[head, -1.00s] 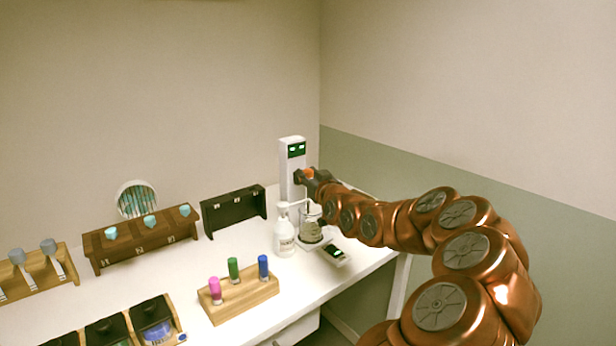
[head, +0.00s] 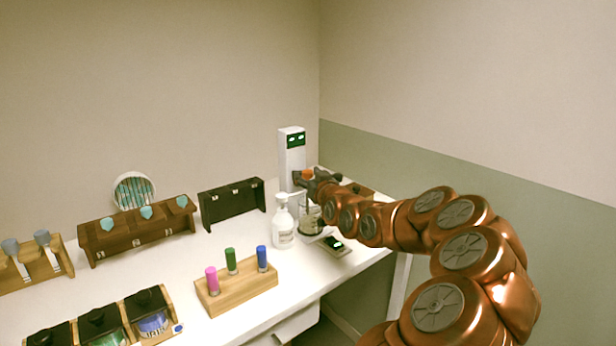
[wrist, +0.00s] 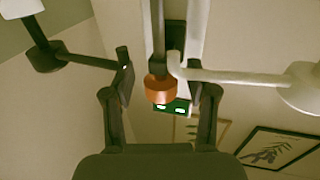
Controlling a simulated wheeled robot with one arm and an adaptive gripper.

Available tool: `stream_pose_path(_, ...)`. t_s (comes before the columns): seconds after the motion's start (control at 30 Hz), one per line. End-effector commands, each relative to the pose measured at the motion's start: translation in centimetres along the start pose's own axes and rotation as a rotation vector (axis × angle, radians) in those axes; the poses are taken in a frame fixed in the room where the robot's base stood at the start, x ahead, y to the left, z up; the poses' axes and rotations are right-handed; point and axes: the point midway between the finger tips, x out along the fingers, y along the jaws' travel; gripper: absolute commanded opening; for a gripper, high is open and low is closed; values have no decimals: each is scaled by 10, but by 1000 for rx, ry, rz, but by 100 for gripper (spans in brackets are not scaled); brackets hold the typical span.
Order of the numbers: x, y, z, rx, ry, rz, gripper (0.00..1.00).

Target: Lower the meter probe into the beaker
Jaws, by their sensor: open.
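The meter (head: 292,160) is a white column with a green display at the back right of the bench. Its probe has an orange collar (head: 307,173) on a dark rod, seen from close in the wrist view (wrist: 160,91). My gripper (head: 311,180) is at the collar, in front of the column. In the wrist view my open fingers (wrist: 160,84) stand on both sides of the collar; I cannot tell whether they touch it. The glass beaker (head: 312,217) stands below my gripper, partly hidden by my arm. The probe tip cannot be made out.
A white pump bottle (head: 283,226) stands close left of the beaker. A small device with a lit display (head: 336,243) lies in front. A wooden rack (head: 236,291) with pink, green and blue vials is nearer. A dark rack (head: 232,204) stands behind; bare bench lies between.

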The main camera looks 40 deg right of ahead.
Motion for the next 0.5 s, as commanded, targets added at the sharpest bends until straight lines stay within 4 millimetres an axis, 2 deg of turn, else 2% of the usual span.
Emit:
stream_pose_path(0.27,-2,0,0,0,0,0,57)
stream_pose_path(0.5,-21,1,0,1,0,0,57)
